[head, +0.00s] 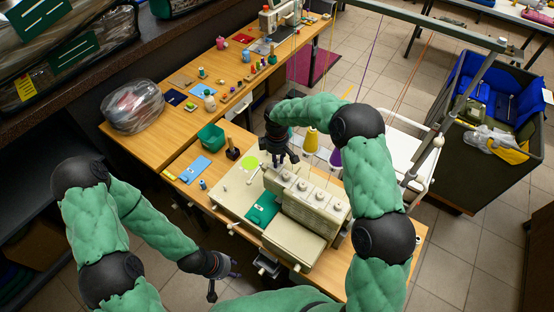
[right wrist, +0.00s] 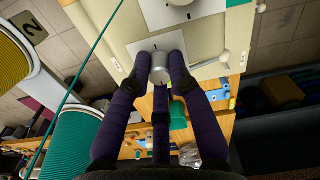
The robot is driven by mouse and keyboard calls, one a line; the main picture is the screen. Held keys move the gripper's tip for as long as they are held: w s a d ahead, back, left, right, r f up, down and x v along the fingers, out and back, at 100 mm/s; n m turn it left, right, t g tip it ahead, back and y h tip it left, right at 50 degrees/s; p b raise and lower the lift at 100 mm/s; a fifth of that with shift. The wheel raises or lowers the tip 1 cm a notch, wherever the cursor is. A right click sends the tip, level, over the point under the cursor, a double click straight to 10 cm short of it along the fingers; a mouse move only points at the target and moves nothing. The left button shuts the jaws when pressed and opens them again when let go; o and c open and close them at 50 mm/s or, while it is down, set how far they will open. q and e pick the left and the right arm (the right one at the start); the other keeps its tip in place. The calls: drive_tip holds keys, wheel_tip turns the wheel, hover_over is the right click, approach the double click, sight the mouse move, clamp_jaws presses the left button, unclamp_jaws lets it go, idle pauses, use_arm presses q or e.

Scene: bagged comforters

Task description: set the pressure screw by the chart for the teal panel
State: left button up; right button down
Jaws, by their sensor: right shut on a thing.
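The pale sewing machine (head: 318,205) stands on the wooden table. A teal panel (head: 262,208) lies on its left side. My right gripper (head: 281,158) is over the far end of the machine's top. In the right wrist view its dark fingers are closed around a small metal screw knob (right wrist: 160,70), beside a white plate (right wrist: 150,48) with a dark mark. Several other dials (head: 302,186) line the machine top. My left gripper (head: 226,272) is low in front of the machine, empty, with its fingers apart. I cannot make out a readable chart.
A blue card (head: 197,169), a green bin (head: 211,136) and a bagged comforter (head: 133,107) are on the table to the left. Yellow (head: 311,139) and purple (head: 335,158) thread cones stand behind the machine. A dark cart (head: 480,150) stands at right.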

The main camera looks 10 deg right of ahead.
drive_tip(key=shift+f, duration=0.1)
idle(0.3)
drive_tip(key=c, duration=1.1)
unclamp_jaws()
drive_tip(key=shift+c, duration=0.2)
wheel_tip(320, 180, up, 12)
